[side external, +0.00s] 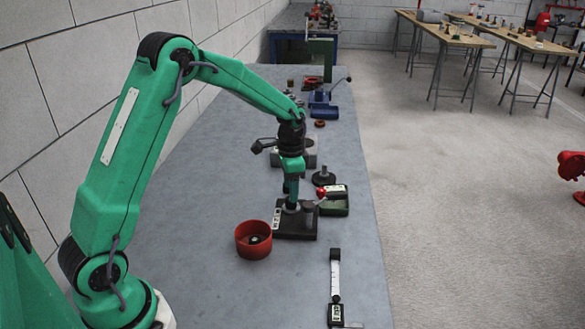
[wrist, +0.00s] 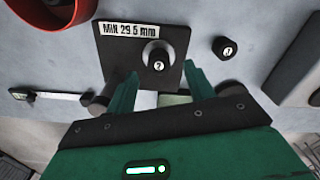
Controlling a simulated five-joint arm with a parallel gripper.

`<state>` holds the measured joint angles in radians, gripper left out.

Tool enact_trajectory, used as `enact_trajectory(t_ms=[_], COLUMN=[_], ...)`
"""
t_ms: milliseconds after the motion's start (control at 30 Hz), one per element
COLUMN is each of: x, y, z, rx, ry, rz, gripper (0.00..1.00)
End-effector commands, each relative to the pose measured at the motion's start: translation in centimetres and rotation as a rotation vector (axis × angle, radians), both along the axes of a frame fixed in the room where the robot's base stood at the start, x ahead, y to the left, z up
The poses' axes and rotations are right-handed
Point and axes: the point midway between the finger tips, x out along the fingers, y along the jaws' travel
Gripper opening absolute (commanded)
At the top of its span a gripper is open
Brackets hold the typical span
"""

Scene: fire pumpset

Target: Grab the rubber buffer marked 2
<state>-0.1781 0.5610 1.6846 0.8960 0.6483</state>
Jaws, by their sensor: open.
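The rubber buffer marked 2 (wrist: 158,63) is a small black cylinder in the wrist view. It sits at a round metal piece (wrist: 150,50) on a dark square plate (wrist: 119,58) labelled "MIN 29.5 mm". The same plate (side external: 297,232) shows in the side view, with my gripper (side external: 291,205) low over it; I cannot make out the buffer there. In the wrist view, my gripper (wrist: 161,76) is open, its two green fingers apart with the buffer roughly between and just beyond their tips. No contact is visible.
Another black buffer (wrist: 225,46) stands right of the plate, its mark unclear. A red bowl (side external: 253,244) is close to the plate's left. A caliper (side external: 335,285) lies in front, and a green gauge block (side external: 333,205) and black disc (side external: 324,178) are behind right.

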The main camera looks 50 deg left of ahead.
Motion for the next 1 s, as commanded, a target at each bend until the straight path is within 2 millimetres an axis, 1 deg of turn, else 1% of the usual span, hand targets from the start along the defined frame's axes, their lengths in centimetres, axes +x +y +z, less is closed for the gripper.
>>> enact_trajectory(t_ms=[33,200,333,433,867,900,967,1000], x=[-0.1,0.0,0.0,0.0,0.0,0.0,0.0,0.0], y=[-0.1,-0.2,-0.2,-0.2,-0.2,-0.2,-0.2,-0.2], z=[-0.7,-2.7,-3.6,-3.8,-3.8,-3.7,-3.7,-3.7], rx=[-0.001,0.000,0.000,0.000,0.000,0.000,0.000,0.000], ry=[0.005,0.002,0.001,0.000,0.000,0.000,0.000,0.000], rz=[0.000,0.000,0.000,0.000,0.000,0.000,0.000,0.000], gripper=[0.53,0.53,0.53,0.53,0.53,0.49,0.37,0.30])
